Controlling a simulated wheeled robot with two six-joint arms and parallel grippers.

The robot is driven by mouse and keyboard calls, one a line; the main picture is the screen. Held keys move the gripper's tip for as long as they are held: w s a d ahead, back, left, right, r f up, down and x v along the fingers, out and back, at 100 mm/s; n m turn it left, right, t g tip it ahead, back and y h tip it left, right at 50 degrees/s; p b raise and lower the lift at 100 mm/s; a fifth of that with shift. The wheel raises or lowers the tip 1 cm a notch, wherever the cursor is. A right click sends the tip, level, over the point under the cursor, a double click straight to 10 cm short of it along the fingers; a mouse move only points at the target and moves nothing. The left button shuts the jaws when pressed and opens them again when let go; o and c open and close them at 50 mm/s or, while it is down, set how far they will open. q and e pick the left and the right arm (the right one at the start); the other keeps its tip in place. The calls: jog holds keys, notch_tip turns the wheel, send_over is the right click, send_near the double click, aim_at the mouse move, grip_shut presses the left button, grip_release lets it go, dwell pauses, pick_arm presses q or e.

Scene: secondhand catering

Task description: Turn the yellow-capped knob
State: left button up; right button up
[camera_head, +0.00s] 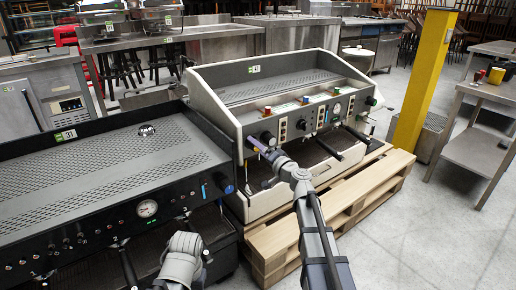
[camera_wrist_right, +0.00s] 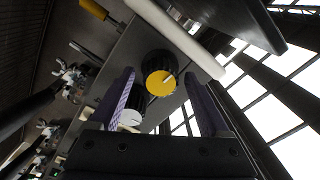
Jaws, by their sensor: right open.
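The yellow-capped knob (camera_wrist_right: 160,82) shows in the right wrist view, a dark round knob with a yellow face and a pale pointer line. My right gripper (camera_head: 257,145) is open at the left end of the white machine's front panel (camera_head: 258,127) in the head view. In the right wrist view its two purple-grey fingers stand on either side of the knob, with visible gaps. I cannot tell how far the knob reaches between them. In the head view I cannot make out its yellow face near the gripper. My left gripper's fingers do not show.
A white-capped knob (camera_wrist_right: 130,118) sits close by the left finger in the right wrist view. A black machine (camera_head: 110,180) stands at left in the head view. The white machine rests on a wooden pallet (camera_head: 345,205).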

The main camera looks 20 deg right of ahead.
jog(key=v, duration=0.7)
jog(key=shift+s, duration=0.35)
jog(key=shift+d, duration=0.1)
